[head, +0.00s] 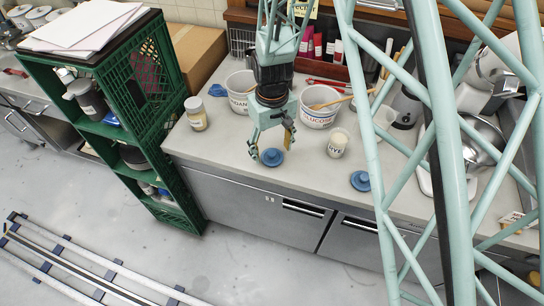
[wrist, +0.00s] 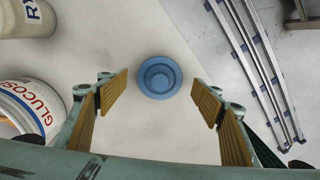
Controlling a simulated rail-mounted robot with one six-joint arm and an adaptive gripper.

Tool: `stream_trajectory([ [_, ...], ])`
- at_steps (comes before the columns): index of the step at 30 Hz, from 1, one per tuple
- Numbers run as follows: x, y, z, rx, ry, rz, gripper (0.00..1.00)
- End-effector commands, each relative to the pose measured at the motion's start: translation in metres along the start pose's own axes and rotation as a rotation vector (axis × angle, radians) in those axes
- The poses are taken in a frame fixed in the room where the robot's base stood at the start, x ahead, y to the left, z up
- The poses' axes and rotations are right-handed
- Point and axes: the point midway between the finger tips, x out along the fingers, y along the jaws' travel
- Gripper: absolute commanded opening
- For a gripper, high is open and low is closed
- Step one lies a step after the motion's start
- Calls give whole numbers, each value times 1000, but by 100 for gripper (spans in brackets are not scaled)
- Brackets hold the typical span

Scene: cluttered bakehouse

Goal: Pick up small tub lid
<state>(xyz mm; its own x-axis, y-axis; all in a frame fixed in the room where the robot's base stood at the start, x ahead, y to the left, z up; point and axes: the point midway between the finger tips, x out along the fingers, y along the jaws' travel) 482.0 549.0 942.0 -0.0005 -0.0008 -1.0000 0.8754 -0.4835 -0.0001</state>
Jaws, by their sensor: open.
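A round blue lid (head: 272,157) with a raised centre lies flat on the grey counter near its front edge. In the wrist view the blue lid (wrist: 159,77) sits between and just beyond the fingertips. My gripper (head: 271,147) points down over it, open and empty, with wood-coloured finger pads (wrist: 160,98) on either side. A second blue lid (head: 361,181) lies farther right on the counter, near the edge. Nothing visible touches the first lid.
A GLUCOSE tub (head: 318,118) and another white tub (head: 236,104) stand behind my gripper. A small white tub (head: 338,144) stands right of the lid, a jar (head: 196,122) to the left. A green crate shelf (head: 165,150) stands left. The counter (head: 225,160) is clear around the lid.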

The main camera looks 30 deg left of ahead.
Motion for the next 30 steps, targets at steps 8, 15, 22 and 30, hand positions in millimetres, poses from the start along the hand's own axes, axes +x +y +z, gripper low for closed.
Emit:
stream_trajectory([
  [8, 19, 0, 0, 0, 0, 0, 60],
  [15, 21, 0, 0, 0, 1, 0, 60],
  [22, 21, 0, 0, 0, 1, 0, 60],
  [30, 21, 0, 0, 0, 1, 0, 51],
])
